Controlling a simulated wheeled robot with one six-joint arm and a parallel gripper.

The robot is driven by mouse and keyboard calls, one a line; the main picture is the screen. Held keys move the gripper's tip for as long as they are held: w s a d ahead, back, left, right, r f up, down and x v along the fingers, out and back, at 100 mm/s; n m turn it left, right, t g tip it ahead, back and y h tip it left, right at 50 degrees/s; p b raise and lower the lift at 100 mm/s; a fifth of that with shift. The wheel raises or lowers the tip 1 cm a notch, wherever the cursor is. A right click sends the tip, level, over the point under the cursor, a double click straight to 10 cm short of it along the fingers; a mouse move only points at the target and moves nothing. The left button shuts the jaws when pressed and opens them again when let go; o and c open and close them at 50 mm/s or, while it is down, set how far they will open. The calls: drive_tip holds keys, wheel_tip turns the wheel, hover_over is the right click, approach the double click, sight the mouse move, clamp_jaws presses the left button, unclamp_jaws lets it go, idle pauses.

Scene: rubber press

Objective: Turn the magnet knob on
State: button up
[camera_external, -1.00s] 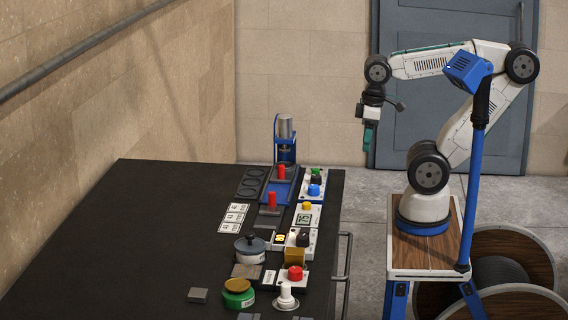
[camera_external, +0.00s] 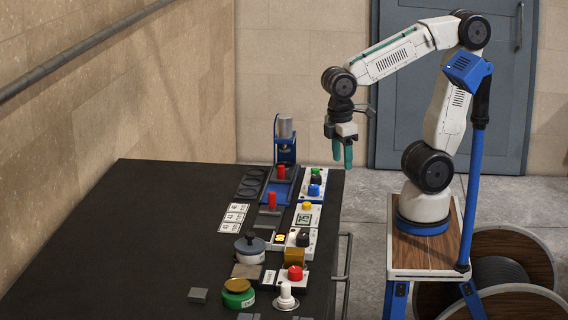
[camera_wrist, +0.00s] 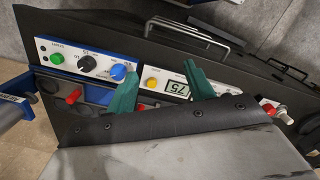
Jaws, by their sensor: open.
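I cannot tell which knob is the magnet knob, as the labels are too small to read. One control panel (camera_external: 322,184) carries a green button (camera_wrist: 57,59), a black knob (camera_wrist: 87,63) with a white pointer and a blue knob (camera_wrist: 118,72). Another panel in the external view has a black knob (camera_external: 303,240). My gripper (camera_external: 342,161) hangs in the air, fingers down, above and to the right of the panels. In the wrist view my gripper (camera_wrist: 161,70) is open and empty, its green fingers apart. Its left finger overlaps the area just below the blue knob.
A panel with a yellow button (camera_wrist: 152,83) and a display reading 75 (camera_wrist: 178,89) adjoins. The black table (camera_external: 130,230) also holds red-handled parts (camera_external: 281,172), a grey pot (camera_external: 250,250), a green tin (camera_external: 238,298) and a red button (camera_external: 295,273). The table's left side is clear.

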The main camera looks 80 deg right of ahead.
drive_tip(key=w+a+f+n, duration=0.1)
drive_tip(key=w+a+n, duration=0.1)
drive_tip(key=a+n, duration=0.35)
drive_tip(key=w+a+f+n, duration=0.1)
drive_tip(key=w+a+n, duration=0.15)
drive_tip(key=a, duration=0.65)
drive_tip(key=n, duration=1.1)
hover_over(296, 269)
drive_tip(key=s+d, duration=0.2)
drive_tip(key=shift+t, duration=0.3)
wheel_tip(296, 269, down, 5)
drive_tip(key=shift+d+r, duration=0.15)
drive_tip(key=a+r+n, duration=0.1)
drive_tip(key=w+r+n, duration=0.1)
drive_tip(key=n, duration=0.1)
drive_tip(key=shift+w+a+t+y, duration=0.3)
drive_tip(key=shift+a+y, duration=0.05)
drive_tip(key=shift+y, duration=0.05)
drive_tip(key=shift+f+n, duration=0.25)
drive_tip(key=shift+n, duration=0.35)
drive_tip(key=f, duration=0.7)
drive_tip(key=shift+w+a+f, duration=0.2)
drive_tip(key=shift+f, duration=0.05)
drive_tip(key=c, duration=1)
